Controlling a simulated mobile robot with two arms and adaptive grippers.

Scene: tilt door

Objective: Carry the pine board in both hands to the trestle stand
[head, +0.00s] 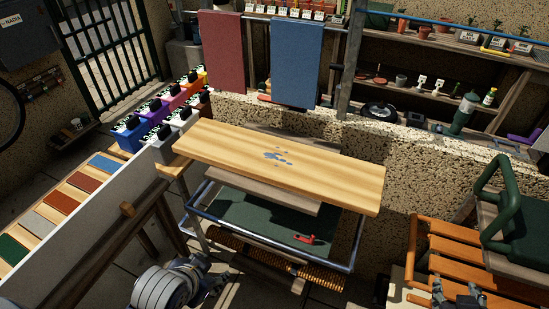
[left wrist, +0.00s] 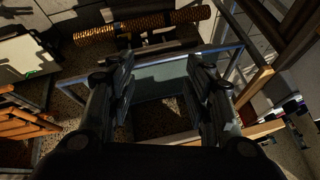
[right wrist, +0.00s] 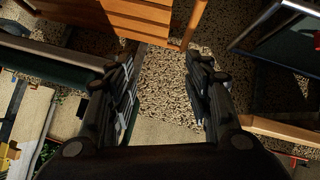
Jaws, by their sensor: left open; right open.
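The pine board (head: 295,168) lies flat and slanting in the middle of the head view, with blue paint spots on top. It is above a blue-tubed frame (head: 190,207) with a green shelf; what bears it is hidden. Wooden legs (head: 145,232) at the left may belong to the trestle stand; I cannot tell. My left gripper (head: 212,272) is low, in front of the frame and apart from the board. Its fingers stand open and empty in the left wrist view (left wrist: 160,62). My right gripper (head: 460,296) is at the lower right, apart from the board; its fingers are open and empty (right wrist: 160,60).
An orange slatted bench (head: 450,255) and a green-framed chair (head: 490,215) stand at the right. Several paint containers (head: 160,112) line the left ledge near the board's left end. Red and blue towels (head: 297,65) hang behind. A red tool (head: 306,239) lies on the shelf.

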